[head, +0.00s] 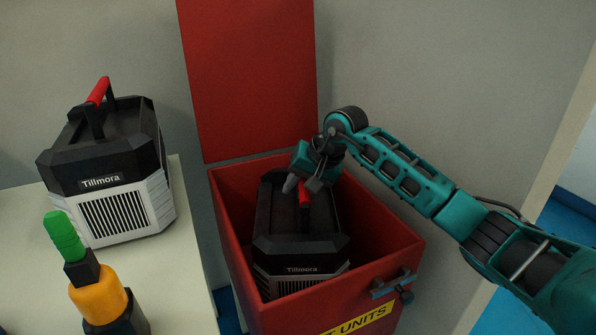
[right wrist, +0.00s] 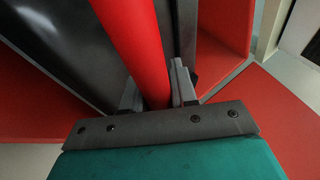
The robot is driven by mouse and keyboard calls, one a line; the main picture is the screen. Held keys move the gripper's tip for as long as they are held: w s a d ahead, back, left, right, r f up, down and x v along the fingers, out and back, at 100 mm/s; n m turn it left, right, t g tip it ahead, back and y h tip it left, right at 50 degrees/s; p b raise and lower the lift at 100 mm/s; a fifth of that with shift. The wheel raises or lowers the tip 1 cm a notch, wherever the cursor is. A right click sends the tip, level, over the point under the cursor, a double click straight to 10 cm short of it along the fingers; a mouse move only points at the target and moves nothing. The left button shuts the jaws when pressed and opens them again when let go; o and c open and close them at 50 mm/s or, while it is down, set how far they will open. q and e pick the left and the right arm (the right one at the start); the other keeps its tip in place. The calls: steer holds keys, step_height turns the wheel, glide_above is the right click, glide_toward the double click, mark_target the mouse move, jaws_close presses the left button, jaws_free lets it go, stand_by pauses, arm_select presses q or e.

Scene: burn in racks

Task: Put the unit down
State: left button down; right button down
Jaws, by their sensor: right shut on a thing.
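The unit (head: 300,245), a black and grey box labelled Tillmora with a red top handle (head: 304,196), is inside the open red bin (head: 243,272). My right gripper (head: 303,187) is at the handle. In the right wrist view the two fingers (right wrist: 157,92) close around the red handle (right wrist: 138,45). The unit's underside is hidden by the bin walls, so I cannot tell whether it touches the bin floor. My left gripper is not in view.
The bin's red lid (head: 250,80) stands raised at the back. A second Tillmora unit (head: 110,165) sits on the pale table (head: 185,270) at left. A green, black and orange stacked object (head: 98,298) stands in front of it. A latch (head: 393,286) projects from the bin's front.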

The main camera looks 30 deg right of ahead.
mark_target(295, 204)
steer(key=f, duration=0.2)
steer(key=f+b, duration=0.1)
steer(key=f, duration=0.1)
steer(key=shift+w+f, duration=0.2)
steer(key=shift+f, duration=0.05)
steer(key=shift+f+b, duration=0.45)
steer(key=shift+f, duration=2.05)
steer(key=c, duration=1.4)
jaws_free()
steer(key=shift+s+f, duration=0.25)
steer(key=shift+f, duration=0.3)
steer(key=o, duration=0.3)
steer(key=shift+r, duration=0.1)
steer(key=shift+o, duration=1.1)
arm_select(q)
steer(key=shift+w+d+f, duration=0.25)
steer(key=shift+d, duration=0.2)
